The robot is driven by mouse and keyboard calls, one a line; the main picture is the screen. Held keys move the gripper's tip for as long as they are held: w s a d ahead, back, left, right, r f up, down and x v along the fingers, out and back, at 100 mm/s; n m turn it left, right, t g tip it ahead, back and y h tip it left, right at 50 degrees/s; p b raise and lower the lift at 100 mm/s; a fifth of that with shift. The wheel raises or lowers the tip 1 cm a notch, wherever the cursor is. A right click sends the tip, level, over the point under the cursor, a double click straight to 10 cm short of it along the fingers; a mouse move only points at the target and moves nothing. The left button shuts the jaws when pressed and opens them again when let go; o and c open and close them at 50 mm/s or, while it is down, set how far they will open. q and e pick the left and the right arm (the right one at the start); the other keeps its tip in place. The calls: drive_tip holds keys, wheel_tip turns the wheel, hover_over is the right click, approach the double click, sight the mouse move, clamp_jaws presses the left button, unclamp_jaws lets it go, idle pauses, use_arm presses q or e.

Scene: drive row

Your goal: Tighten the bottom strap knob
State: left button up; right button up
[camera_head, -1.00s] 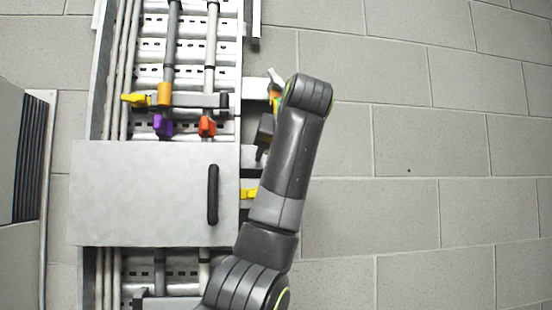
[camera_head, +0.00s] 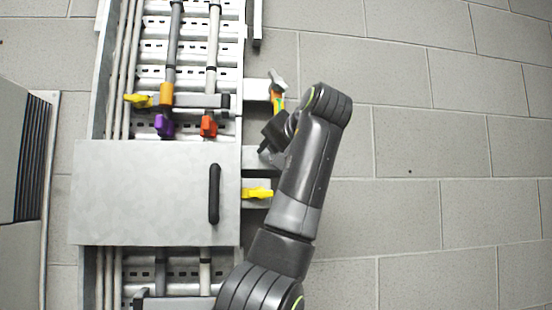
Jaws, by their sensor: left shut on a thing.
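My left arm comes up from the bottom. Its gripper (camera_head: 267,148) is at the right edge of the rack, by the middle of three side brackets. It is shut on a knob there, which the gripper and arm mostly hide. A yellow knob (camera_head: 257,193) sits on the bracket just below, clear of the gripper. An upper knob with orange and green parts (camera_head: 277,101) sits on the bracket above the gripper. My right gripper is not in view.
A grey cover panel (camera_head: 150,190) with a black handle (camera_head: 214,193) lies left of the gripper. The grey block wall (camera_head: 430,150) at right is bare.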

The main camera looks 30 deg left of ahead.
use_arm(q)
drive_tip(key=o, duration=0.7)
drive_tip(key=shift+d, duration=0.1)
drive_tip(key=shift+s+d+r, duration=0.1)
drive_tip(key=shift+s+d, duration=0.1)
drive_tip(key=shift+d, duration=0.05)
drive_tip(key=b+v, duration=0.3)
drive_tip(key=v, duration=1.3)
drive_tip(key=shift+s+d+r+b, duration=0.15)
drive_tip(key=shift+s+d+b, duration=0.05)
drive_tip(key=shift+d+b, duration=0.1)
